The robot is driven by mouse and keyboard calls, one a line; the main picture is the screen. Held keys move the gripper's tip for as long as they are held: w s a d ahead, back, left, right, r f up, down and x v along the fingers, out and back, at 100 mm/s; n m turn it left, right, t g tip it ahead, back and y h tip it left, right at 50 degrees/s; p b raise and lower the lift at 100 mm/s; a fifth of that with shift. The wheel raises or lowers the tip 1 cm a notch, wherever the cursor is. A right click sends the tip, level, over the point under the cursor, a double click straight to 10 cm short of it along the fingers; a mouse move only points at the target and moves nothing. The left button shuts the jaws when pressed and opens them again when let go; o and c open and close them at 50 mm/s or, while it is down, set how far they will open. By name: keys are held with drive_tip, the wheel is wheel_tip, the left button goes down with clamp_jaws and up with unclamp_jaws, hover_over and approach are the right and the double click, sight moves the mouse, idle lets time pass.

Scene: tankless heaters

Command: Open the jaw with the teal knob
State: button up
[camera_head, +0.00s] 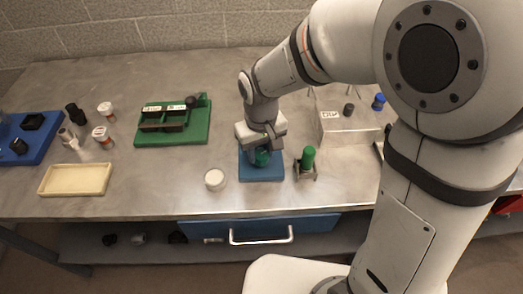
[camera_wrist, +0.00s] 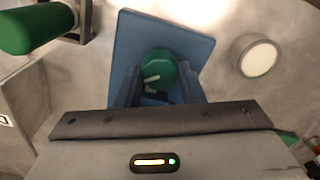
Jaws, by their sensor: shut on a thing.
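The teal knob (camera_head: 262,158) sits over a blue base plate (camera_head: 262,174) near the front of the bench. In the wrist view the round top of the knob (camera_wrist: 160,66) shows a pale mark on it, above the blue plate (camera_wrist: 190,40). My gripper (camera_head: 262,150) reaches down from above, its fingers on either side of the knob, shut on it; the fingers show in the wrist view (camera_wrist: 158,88). The jaw itself is hidden under the knob and my gripper, so I cannot tell how far it is open.
A green cylinder on a metal bracket (camera_head: 308,160) stands close on the right. A white round lid (camera_head: 215,180) lies to the left. A green tray (camera_head: 172,122), a cream tray (camera_head: 76,180) and a metal box (camera_head: 345,128) are farther off. A blue drawer (camera_head: 310,225) is below the bench edge.

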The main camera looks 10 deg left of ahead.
drive_tip(key=n, duration=0.4)
drive_tip(key=shift+n, duration=0.3)
drive_tip(key=shift+r+n+b, duration=0.1)
drive_tip(key=shift+n+b, duration=0.4)
drive_tip(key=shift+n, duration=2.1)
drive_tip(key=o, duration=1)
